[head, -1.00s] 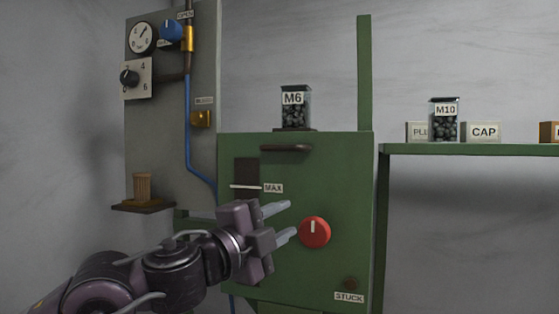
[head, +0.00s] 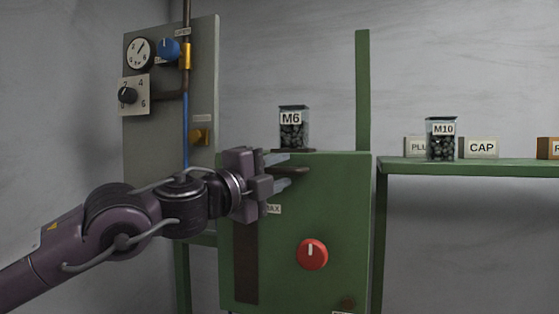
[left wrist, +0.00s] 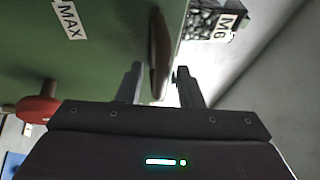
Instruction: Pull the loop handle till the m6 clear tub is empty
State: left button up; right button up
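The M6 clear tub (head: 292,138) stands on top of the green machine and holds many dark pieces. It also shows at the top of the left wrist view (left wrist: 200,22). The dark loop handle (head: 297,170) sits on the machine's front just below the tub. My left gripper (head: 282,171) is at this handle with its fingers apart, one above and one below it. In the left wrist view the handle (left wrist: 160,45) lies between the two open fingers (left wrist: 158,75), with gaps beside it. My right gripper is not in view.
A red knob (head: 312,254) and a MAX label (head: 273,209) are on the machine's front. A green shelf (head: 470,167) at right holds an M10 tub (head: 442,140). A grey panel (head: 205,90) with a gauge and knobs stands at left.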

pick_arm(q)
jog(key=shift+w+d, duration=0.15)
jog(key=shift+w, duration=0.1)
grip_shut()
jog(key=shift+s, duration=0.1)
jog(key=s+b, duration=0.1)
jog(key=s, duration=0.1)
jog(key=s+a+b, duration=0.1)
jog(key=s+b, duration=0.1)
jog(key=s, duration=0.1)
jog(key=shift+s+a+f+b, duration=0.1)
jog(key=shift+s+a+b, duration=0.2)
jog(key=shift+a+b, duration=0.05)
